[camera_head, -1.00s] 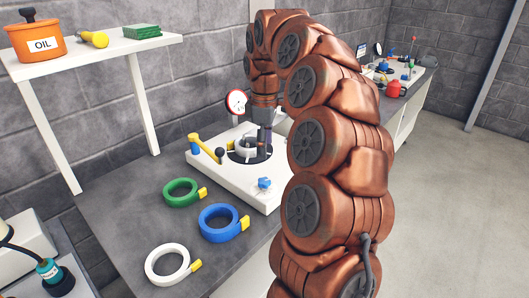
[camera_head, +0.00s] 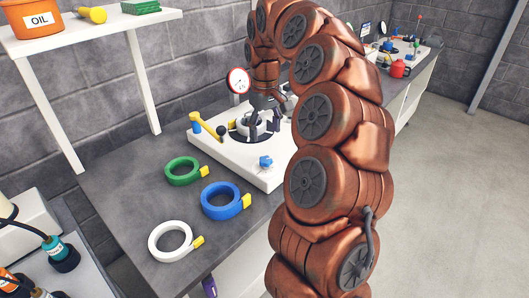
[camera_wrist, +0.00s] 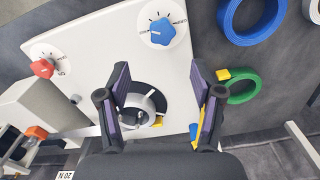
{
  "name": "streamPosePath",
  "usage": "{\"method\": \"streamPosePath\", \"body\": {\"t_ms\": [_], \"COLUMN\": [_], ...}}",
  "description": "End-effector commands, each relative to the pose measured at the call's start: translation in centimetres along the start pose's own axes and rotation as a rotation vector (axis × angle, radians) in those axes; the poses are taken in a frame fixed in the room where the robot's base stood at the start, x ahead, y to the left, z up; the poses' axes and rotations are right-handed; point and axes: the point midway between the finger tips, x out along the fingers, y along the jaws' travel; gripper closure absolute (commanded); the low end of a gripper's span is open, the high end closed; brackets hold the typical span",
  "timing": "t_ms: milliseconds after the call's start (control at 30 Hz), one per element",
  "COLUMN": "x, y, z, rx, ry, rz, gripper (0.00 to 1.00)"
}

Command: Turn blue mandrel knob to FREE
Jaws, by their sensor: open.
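The blue knob (camera_head: 265,162) sits near the front corner of the white panel (camera_head: 262,178). In the wrist view the blue star-shaped knob (camera_wrist: 162,31) is on a round white dial at top centre; its lettering is too small to read. My gripper (camera_wrist: 159,72) is open and empty, its purple-padded fingers apart. The knob lies beyond the fingertips in that view, untouched. In the head view my gripper (camera_head: 268,113) is over the mandrel area, partly hidden by my arm. A white strip coil (camera_wrist: 136,104) is around the mandrel, between the fingers in the wrist view.
A red knob (camera_wrist: 42,68) is on the same panel. A yellow lever (camera_head: 207,126) and a gauge (camera_head: 238,80) stand by the panel. Green (camera_head: 183,170), blue (camera_head: 221,200) and white (camera_head: 170,241) coils lie on the grey bench. A shelf (camera_head: 95,40) stands behind.

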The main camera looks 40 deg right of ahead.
Motion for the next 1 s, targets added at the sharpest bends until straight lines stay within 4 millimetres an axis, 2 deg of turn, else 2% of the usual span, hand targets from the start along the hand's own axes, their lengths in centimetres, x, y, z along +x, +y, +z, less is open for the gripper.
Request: {"method": "streamPosePath", "body": {"t_ms": [100, 300, 467, 667, 1000], "x": [0.7, 1.2, 1.6, 3.0, 7.5], "y": [-0.1, -0.1, -0.1, 0.0, 0.0], "z": [-0.1, -0.2, -0.2, -0.3, -0.2], "rx": [0.148, 0.281, 0.297, 0.295, 0.295], "ry": [-0.002, -0.002, -0.003, 0.000, -0.006], "rz": [-0.003, 0.000, -0.001, -0.001, -0.002], "gripper": [0.34, 0.34, 0.34, 0.34, 0.34]}}
